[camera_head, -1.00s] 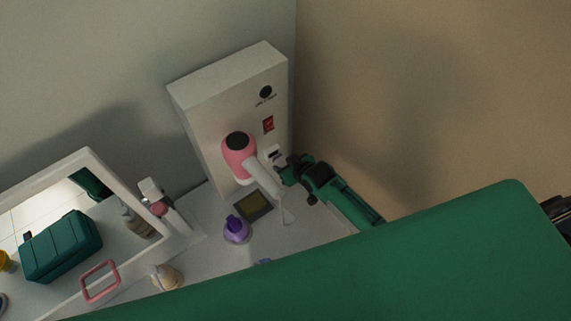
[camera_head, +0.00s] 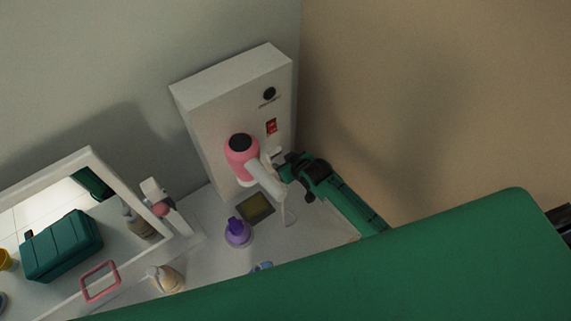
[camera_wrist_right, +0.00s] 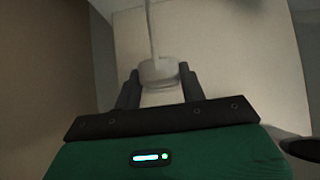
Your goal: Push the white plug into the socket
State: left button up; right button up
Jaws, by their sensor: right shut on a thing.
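The white plug (camera_wrist_right: 159,71) sits between the two dark fingers of my right gripper (camera_wrist_right: 159,84) in the right wrist view, with a pale cord rising from it. In the head view my right gripper (camera_head: 281,165) is at the lower right of the white upright panel, just right of the pink hair dryer. A white socket piece (camera_head: 277,152) shows on the panel right by the fingertips, partly covered. The plug is hidden in the head view, and I cannot tell whether it touches the socket. My left gripper is not in view.
The pink hair dryer (camera_head: 240,160) hangs on the white panel (camera_head: 215,100), close to the gripper. A red switch (camera_head: 271,127) is above. A purple bottle (camera_head: 237,232) and a dark square tray (camera_head: 255,208) are below. A framed mirror (camera_head: 108,181) stands left.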

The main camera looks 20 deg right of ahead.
jog(key=shift+w, duration=0.15)
jog(key=o, duration=1.2)
jog(key=shift+a, duration=0.1)
jog(key=shift+b+v, duration=1.7)
jog(key=shift+v, duration=5.15)
